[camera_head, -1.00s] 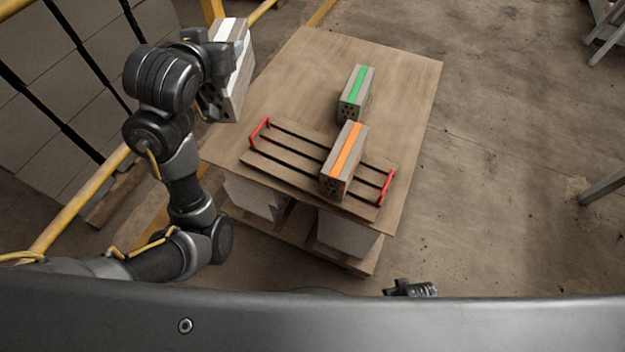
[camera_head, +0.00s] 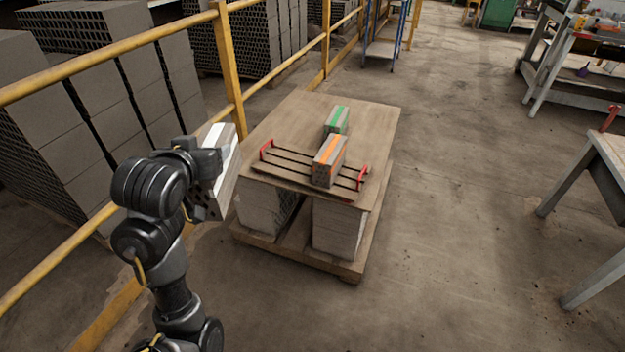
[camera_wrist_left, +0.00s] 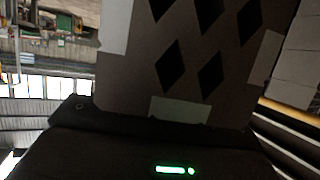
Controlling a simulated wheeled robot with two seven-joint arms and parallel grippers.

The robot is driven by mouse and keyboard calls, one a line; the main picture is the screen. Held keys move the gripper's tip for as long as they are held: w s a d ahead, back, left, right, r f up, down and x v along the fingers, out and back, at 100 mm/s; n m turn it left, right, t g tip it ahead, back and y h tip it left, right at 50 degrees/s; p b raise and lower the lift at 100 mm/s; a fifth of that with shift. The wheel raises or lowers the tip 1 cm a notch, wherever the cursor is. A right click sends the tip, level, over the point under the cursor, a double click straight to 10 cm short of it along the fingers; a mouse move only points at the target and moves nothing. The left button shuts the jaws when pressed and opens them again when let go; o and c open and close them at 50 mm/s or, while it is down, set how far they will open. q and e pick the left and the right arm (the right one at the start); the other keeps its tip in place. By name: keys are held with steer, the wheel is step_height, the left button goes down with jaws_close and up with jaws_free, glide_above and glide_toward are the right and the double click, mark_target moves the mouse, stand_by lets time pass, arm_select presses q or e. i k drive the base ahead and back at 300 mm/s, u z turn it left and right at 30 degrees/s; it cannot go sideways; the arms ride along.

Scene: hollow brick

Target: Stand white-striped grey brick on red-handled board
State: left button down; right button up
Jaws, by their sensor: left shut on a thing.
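The white-striped grey brick (camera_head: 221,170) is held up by my left gripper (camera_head: 207,160) at the left of the table in the head view, tilted, with its holed face toward the lower left. The left gripper is shut on it. In the left wrist view the brick (camera_wrist_left: 185,95) fills the middle, showing diamond-shaped holes and pale patches. The red-handled board (camera_head: 268,167) lies at the near side of the table top. An orange-striped brick (camera_head: 329,162) stands on its right part. My right gripper is not in view.
A green-striped brick (camera_head: 337,120) stands on the table top (camera_head: 375,125) behind the board. The board's left part is bare. A yellow railing (camera_head: 228,75) runs along the left, with stacked bricks (camera_head: 130,100) beyond.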

mark_target(294, 161)
steer(key=z, duration=0.7)
steer(key=i, duration=1)
